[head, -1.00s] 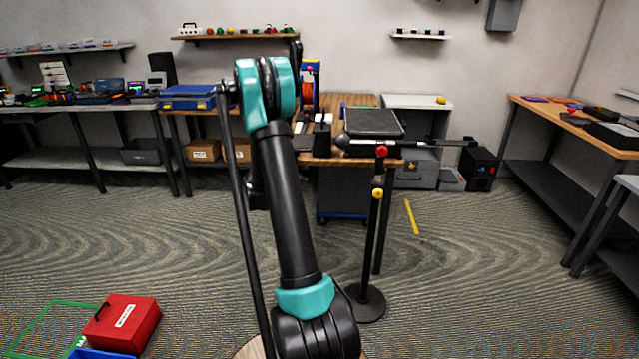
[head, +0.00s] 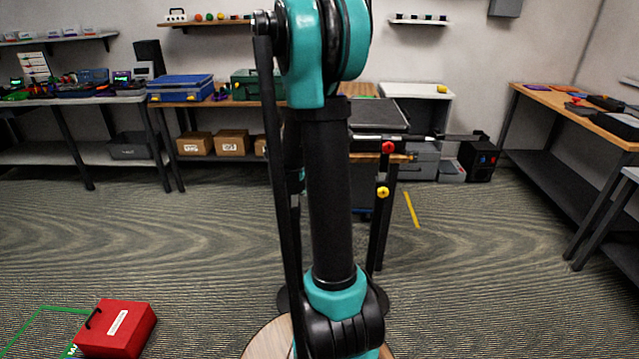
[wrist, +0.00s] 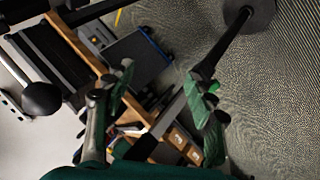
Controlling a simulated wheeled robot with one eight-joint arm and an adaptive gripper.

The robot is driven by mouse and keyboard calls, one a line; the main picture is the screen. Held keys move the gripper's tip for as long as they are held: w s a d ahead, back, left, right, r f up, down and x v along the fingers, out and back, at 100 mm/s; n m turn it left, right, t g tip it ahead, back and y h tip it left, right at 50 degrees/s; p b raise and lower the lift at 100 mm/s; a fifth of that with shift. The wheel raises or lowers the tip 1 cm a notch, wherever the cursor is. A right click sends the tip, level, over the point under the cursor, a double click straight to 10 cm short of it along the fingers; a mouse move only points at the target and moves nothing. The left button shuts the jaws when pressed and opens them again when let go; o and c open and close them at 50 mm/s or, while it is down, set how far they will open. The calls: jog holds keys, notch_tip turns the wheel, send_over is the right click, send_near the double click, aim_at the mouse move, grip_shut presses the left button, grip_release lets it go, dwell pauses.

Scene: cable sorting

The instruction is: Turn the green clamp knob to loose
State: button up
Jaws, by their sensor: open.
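I cannot make out a green clamp knob for certain in either view; my arm covers part of the scene in the head view. A black stand (head: 378,232) partly shows behind my arm, with a red knob (head: 388,147) above a yellow knob (head: 383,192). My gripper (wrist: 160,72) is open in the wrist view, its two green-padded fingers apart, with nothing seen held between them. The stand's dark post (wrist: 226,45) runs from its round base (wrist: 250,8) down towards the right finger. My gripper is not clearly visible in the head view.
A wooden-topped bench with a dark flat panel (head: 376,116) stands behind the stand. In the wrist view a black ball (wrist: 42,98) on a rod is at the left. A red box (head: 117,329) lies on the floor at front left. Open floor lies right of the stand.

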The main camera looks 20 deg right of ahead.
jog(key=shift+s, duration=0.45)
dwell(0.3)
